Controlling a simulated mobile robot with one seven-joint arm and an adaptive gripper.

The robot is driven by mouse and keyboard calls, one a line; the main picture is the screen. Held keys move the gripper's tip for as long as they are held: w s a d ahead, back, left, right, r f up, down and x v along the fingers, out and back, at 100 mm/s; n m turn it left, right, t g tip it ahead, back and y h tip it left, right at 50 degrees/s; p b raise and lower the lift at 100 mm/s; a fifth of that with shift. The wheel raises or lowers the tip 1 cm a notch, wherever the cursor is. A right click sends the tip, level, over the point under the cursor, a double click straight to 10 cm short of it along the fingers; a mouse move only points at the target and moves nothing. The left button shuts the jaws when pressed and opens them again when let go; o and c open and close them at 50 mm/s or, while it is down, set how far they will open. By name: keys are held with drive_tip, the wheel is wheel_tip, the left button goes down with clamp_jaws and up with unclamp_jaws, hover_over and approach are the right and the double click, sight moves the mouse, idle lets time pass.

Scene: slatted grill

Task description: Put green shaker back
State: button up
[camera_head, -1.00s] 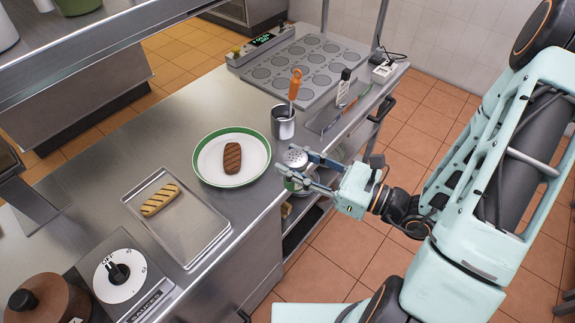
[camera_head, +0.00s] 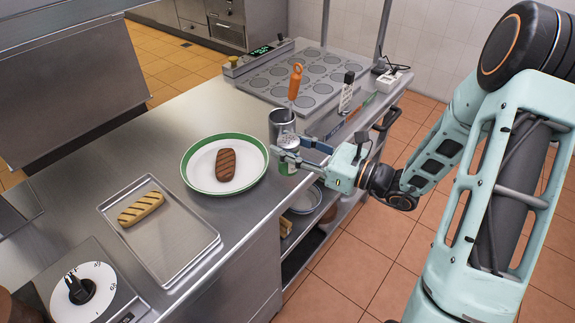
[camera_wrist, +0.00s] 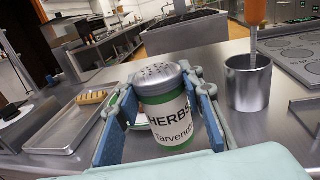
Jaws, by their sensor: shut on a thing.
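The green shaker (camera_wrist: 165,115) has a perforated metal cap and a white label reading "HERBS". My gripper (camera_wrist: 160,110) is shut on it, with one finger on each side, and holds it upright. In the head view my gripper (camera_head: 303,151) is at the counter's front edge, and the shaker (camera_head: 288,148) shows between the fingers. The shaker is just in front of the metal cup, right of the plate. I cannot tell whether its base touches the counter.
A metal cup (camera_head: 282,122) holds an orange-handled tool (camera_head: 295,82). A green-rimmed plate (camera_head: 198,176) bears a grilled patty (camera_head: 225,165). A metal tray (camera_head: 176,250) bears a grilled bun (camera_head: 141,208). A grater (camera_head: 346,93) stands at the back right. Shelves (camera_head: 300,225) lie below the counter.

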drive_tip(key=shift+w+f+b, duration=0.35)
drive_tip(key=shift+w+f, duration=0.15)
drive_tip(key=shift+f, duration=0.2)
drive_tip(key=shift+w+a+f+b, duration=0.1)
drive_tip(key=shift+w+f+b, duration=0.1)
drive_tip(key=shift+f+b, duration=1.3)
drive_tip(key=shift+f, duration=0.15)
drive_tip(key=shift+f, duration=0.1)
drive_tip(key=o, duration=1.2)
